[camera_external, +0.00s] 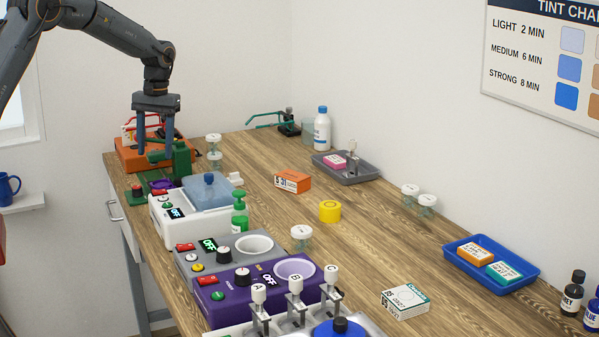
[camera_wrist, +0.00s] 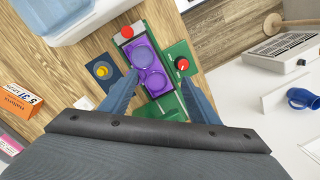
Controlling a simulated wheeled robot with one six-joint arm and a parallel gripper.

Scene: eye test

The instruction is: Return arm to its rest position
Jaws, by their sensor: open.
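My gripper (camera_external: 154,150) points down at the far left end of the wooden table, over a green device (camera_external: 180,158). Its two blue fingers are apart. In the wrist view my gripper (camera_wrist: 158,78) has its fingers on either side of a purple piece with two round lenses (camera_wrist: 146,68), set on a green base (camera_wrist: 165,108). Nothing is visibly clamped. I cannot tell whether a finger touches the device. My arm reaches in from the upper left in the external view.
An orange device (camera_external: 130,158) stands close behind the gripper. A white bath with a blue lid (camera_external: 205,190), a grey heater (camera_external: 213,262) and a purple heater (camera_external: 245,300) line the left edge. A blue mug (camera_external: 8,188) sits on a shelf. The table's middle right has free room.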

